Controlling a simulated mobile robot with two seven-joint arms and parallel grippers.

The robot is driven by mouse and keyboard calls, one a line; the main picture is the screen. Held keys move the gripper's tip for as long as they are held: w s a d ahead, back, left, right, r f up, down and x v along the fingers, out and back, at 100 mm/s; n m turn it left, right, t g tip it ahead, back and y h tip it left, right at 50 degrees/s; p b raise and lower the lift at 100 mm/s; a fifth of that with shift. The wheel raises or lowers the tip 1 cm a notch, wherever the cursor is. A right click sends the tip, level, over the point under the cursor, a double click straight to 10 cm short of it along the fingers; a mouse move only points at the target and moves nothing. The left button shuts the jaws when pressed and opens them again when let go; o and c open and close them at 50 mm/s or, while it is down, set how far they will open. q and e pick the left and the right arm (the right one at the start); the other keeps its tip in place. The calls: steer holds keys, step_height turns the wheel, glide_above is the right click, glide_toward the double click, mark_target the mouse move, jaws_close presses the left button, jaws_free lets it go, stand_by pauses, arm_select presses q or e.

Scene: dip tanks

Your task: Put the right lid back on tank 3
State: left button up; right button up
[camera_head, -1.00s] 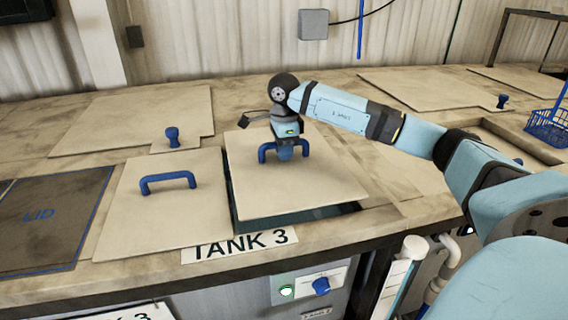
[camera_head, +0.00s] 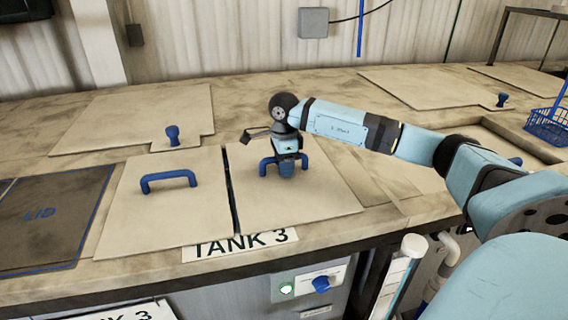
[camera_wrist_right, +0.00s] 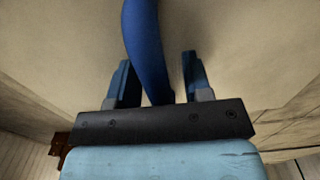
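The right lid (camera_head: 310,205) is a pale square plate with a blue bar handle (camera_head: 267,168). It lies flat over the right part of tank 3, behind the TANK 3 label (camera_head: 240,244), with a narrow dark gap along its left edge. My right gripper (camera_head: 287,172) is down at this handle. In the right wrist view the fingers (camera_wrist_right: 157,75) stand either side of the blue handle (camera_wrist_right: 146,45), with a visible gap by the right finger, so it looks open. My left gripper is not in view.
The left lid (camera_head: 130,215) with its blue handle lies flat beside the right lid. A dark outlined LID area (camera_head: 60,240) is at far left. Knobbed covers (camera_head: 105,125) lie behind, and a blue basket (camera_head: 548,128) is at the right.

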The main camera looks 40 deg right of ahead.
steer(key=shift+r, duration=0.15)
steer(key=shift+r, duration=0.2)
step_height(320, 180, up, 12)
steer(key=shift+f+b, duration=0.2)
steer(key=shift+b, duration=0.4)
